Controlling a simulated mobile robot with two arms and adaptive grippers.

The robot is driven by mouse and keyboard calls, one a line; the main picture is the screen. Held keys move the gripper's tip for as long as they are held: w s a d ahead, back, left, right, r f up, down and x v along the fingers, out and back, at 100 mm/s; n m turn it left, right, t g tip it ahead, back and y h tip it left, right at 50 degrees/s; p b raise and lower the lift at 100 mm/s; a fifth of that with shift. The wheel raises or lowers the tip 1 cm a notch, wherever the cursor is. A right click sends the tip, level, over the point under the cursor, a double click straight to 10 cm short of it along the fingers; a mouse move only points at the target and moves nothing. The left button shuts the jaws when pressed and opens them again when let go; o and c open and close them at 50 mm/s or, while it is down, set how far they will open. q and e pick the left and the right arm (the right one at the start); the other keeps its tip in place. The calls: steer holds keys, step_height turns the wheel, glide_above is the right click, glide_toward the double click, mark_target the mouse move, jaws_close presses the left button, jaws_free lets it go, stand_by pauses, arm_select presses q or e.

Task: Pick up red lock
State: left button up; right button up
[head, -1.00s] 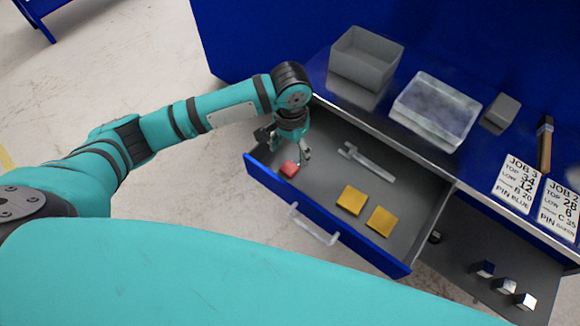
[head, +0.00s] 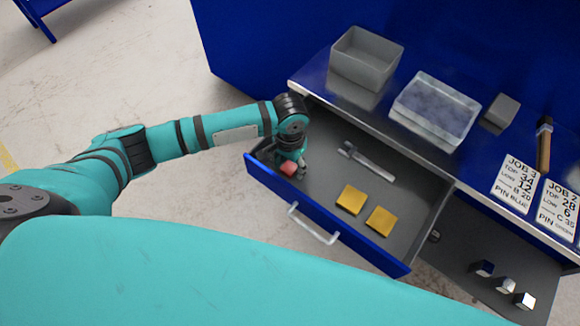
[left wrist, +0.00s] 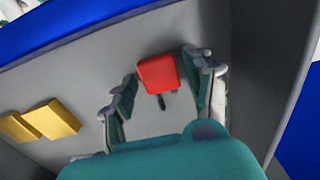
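The red lock (head: 289,168) lies in the front left corner of the open drawer (head: 330,222). In the left wrist view the red lock (left wrist: 158,74) shows as a red block with a small dark part below it. My left gripper (head: 294,168) is down in the drawer, over the lock. In the left wrist view the left gripper (left wrist: 160,80) is open, one finger on each side of the lock, with gaps visible between fingers and lock. My right gripper is not in view.
The drawer's walls are close to the gripper.

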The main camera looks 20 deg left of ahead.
arm_select(q)
steer(key=shift+r, duration=0.15)
jaws_close()
